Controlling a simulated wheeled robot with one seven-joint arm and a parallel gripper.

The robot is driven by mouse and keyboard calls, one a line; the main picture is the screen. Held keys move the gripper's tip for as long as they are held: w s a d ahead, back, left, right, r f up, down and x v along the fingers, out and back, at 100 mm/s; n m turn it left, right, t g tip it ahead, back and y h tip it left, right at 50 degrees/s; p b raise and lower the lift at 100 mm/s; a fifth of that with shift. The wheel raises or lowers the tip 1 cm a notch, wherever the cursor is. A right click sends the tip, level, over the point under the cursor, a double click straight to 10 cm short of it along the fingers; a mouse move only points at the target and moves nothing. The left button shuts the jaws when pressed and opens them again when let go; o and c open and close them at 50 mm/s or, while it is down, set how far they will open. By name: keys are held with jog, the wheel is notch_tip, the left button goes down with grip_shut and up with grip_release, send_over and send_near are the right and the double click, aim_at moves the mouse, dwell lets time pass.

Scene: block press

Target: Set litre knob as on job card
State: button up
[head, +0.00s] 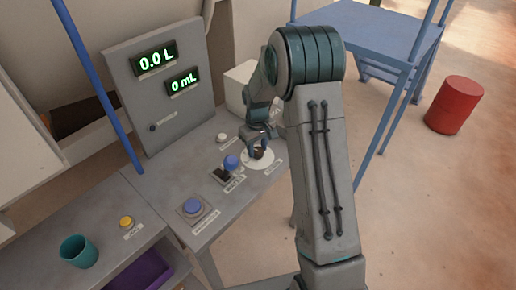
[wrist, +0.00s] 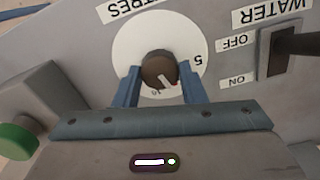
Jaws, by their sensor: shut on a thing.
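The litre knob (wrist: 159,68) is dark brown with a white pointer mark, on a white round dial (wrist: 130,45) labelled LITRES in the wrist view. Its pointer aims toward the lower right of that picture, between the printed 5 and 10. My gripper (wrist: 161,88) is shut on the knob, with a blue finger at each side. In the head view my gripper (head: 259,146) is over the dial (head: 262,161) on the console. No job card is readable.
A blue-topped water lever (head: 231,162) stands left of the dial; its switch (wrist: 280,50) has OFF and ON labels. A blue button (head: 192,206), a yellow button (head: 127,221) and a teal cup (head: 78,250) are at the left. A white block (head: 240,82) stands behind my gripper.

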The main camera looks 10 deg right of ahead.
jog(key=m+b, duration=0.2)
jog(key=m, duration=0.2)
jog(key=m+b, duration=0.1)
jog(key=m, duration=0.8)
jog(key=shift+r, duration=0.1)
jog(key=shift+m, duration=2.5)
jog(key=o, duration=1)
jog(key=shift+a, duration=0.15)
jog(key=shift+r, duration=0.1)
